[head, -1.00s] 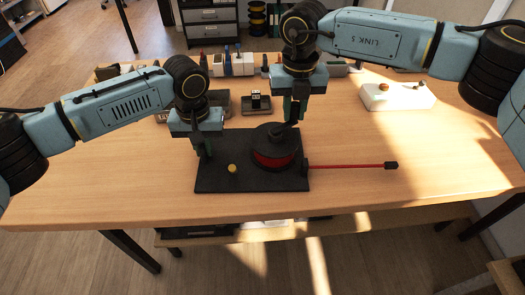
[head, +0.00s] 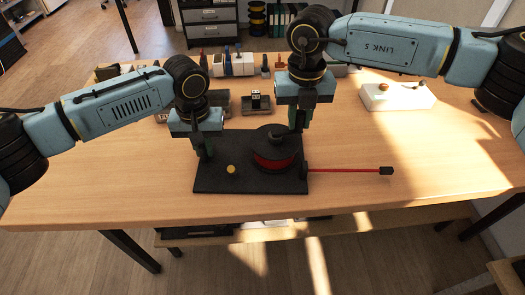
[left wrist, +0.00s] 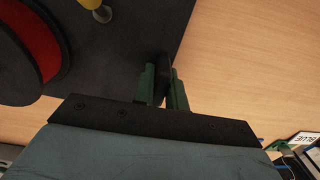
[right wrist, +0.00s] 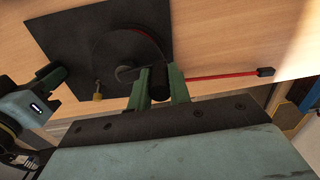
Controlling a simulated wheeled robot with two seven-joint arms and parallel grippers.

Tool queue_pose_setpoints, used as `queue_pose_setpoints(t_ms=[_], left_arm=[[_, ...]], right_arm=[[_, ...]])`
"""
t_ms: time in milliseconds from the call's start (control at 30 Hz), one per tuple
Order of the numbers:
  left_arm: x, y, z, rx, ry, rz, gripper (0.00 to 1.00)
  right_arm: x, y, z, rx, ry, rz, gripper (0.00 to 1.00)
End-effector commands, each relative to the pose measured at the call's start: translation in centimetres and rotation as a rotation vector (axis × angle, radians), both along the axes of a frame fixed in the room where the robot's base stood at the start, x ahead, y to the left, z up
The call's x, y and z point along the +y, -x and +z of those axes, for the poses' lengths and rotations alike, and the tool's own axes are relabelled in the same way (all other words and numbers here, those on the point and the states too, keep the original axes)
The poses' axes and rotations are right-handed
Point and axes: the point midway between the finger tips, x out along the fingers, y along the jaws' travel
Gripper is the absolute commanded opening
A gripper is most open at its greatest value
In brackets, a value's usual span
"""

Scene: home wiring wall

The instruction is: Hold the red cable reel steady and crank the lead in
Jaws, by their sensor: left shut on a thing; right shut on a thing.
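The red cable reel (head: 272,163) with a black top disc sits on a black base plate (head: 225,182) on the table. The red lead (head: 345,170) runs out to the right and ends in a black plug (head: 386,171). My left gripper (left wrist: 165,88) is shut on a black upright part of the base plate at its edge. My right gripper (right wrist: 159,92) is shut on the black crank handle (right wrist: 159,80), above the reel's right side. A yellow knob (head: 231,169) stands on the plate left of the reel.
A white box (head: 397,96) with a knob lies at the back right. Small trays (head: 256,104) and several tools stand along the back edge. The table's front left and right are clear.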

Motion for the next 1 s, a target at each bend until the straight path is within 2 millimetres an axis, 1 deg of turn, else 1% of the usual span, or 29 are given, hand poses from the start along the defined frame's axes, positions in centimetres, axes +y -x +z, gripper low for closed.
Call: queue_pose_setpoints(t_ms=[167,400,767,1000], left_arm=[[0.2,-0.1,0.0,-0.001,-0.003,0.004,0.00],[0.1,-0.1,0.0,-0.002,-0.002,0.003,0.00],[0.0,0.0,0.0,-0.002,0.001,0.001,0.00],[-0.2,0.0,0.0,-0.003,0.005,-0.002,0.00]], right_arm=[[0.0,0.2,0.0,0.000,0.000,0.000,0.00],[0.4,1.6,0.1,0.000,-0.001,0.002,0.00],[0.6,1.8,0.0,0.000,-0.003,0.004,0.00],[1.4,3.1,0.0,0.000,-0.005,0.006,0.00]])
